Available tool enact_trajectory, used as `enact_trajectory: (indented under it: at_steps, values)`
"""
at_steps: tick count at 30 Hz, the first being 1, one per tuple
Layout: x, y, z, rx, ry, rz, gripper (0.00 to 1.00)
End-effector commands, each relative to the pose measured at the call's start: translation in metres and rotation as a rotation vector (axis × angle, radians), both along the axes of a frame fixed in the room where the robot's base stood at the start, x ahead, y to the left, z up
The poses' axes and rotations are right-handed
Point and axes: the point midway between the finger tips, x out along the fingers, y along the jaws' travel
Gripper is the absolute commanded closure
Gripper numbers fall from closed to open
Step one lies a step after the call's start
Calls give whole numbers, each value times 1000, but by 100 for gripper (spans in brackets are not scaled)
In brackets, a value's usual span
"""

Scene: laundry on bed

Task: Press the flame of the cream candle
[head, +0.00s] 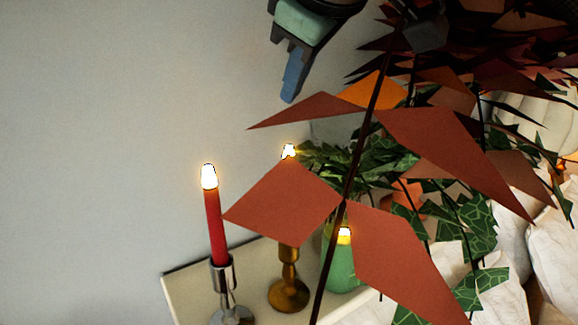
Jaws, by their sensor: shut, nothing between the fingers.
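My gripper (291,88) is at the top middle of the head view, pointing down, with its blue fingers shut and empty. It appears above a lit flame (289,151), with a gap between them in the picture. The candle under that flame is hidden behind a rust-red leaf, so its colour cannot be told. A brass holder (289,293) shows below the leaf. Another flame (344,235) glows low between the leaves, in front of or on a green object (341,266). No cream candle body shows clearly.
A lit red candle (214,230) stands in a silver holder (223,280) at the left of a pale tabletop (185,285). Large rust-red leaves (285,200) on a dark stem cross the view. Green foliage (365,165) and white bedding (550,255) lie right. The wall side at left is clear.

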Motion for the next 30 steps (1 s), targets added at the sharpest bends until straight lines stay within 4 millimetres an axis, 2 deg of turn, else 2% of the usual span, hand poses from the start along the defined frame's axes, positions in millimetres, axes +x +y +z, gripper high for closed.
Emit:
enact_trajectory:
  at_steps: [1,3,9,30]
  values:
    - [0,0,-16,-1,0,0,100]
    - [0,0,-25,-1,2,1,100]
    - [0,0,-41,1,1,2,100]
    - [0,0,-42,0,1,0,100]
